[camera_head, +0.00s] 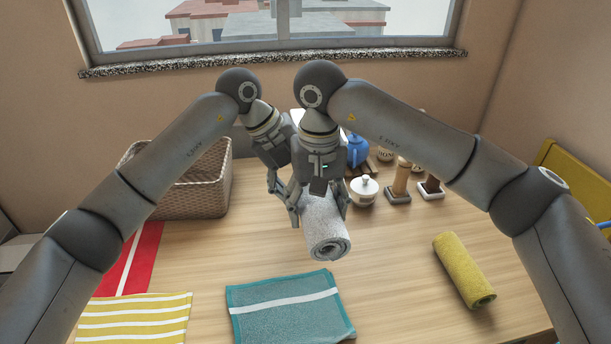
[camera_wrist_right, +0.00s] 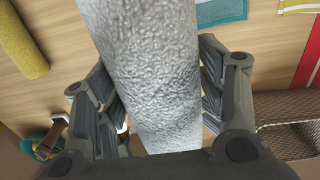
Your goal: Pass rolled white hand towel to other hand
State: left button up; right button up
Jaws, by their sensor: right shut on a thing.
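The rolled white hand towel (camera_head: 326,230) hangs in my right gripper (camera_head: 320,208), which is shut on it with a finger on each side. The roll's spiral end faces the front, above the table. In the right wrist view the towel (camera_wrist_right: 155,70) runs between the fingers of my right gripper (camera_wrist_right: 160,95). My left gripper (camera_head: 280,185) is just to the left of and behind the right gripper, close to the towel. The right gripper hides part of it, so its opening and any contact with the towel cannot be told.
A wicker basket (camera_head: 190,192) stands at the back left. A teal towel (camera_head: 285,312), a yellow striped towel (camera_head: 135,315) and a red cloth (camera_head: 140,260) lie in front. A yellow roll (camera_head: 463,268) lies right. A white lidded pot (camera_head: 363,191) and blue teapot (camera_head: 355,150) stand behind.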

pick_arm(q)
jog(key=c, duration=1)
jog(key=shift+r, duration=0.1)
jog(key=shift+c, duration=0.6)
pick_arm(e)
jog(key=o, duration=1.2)
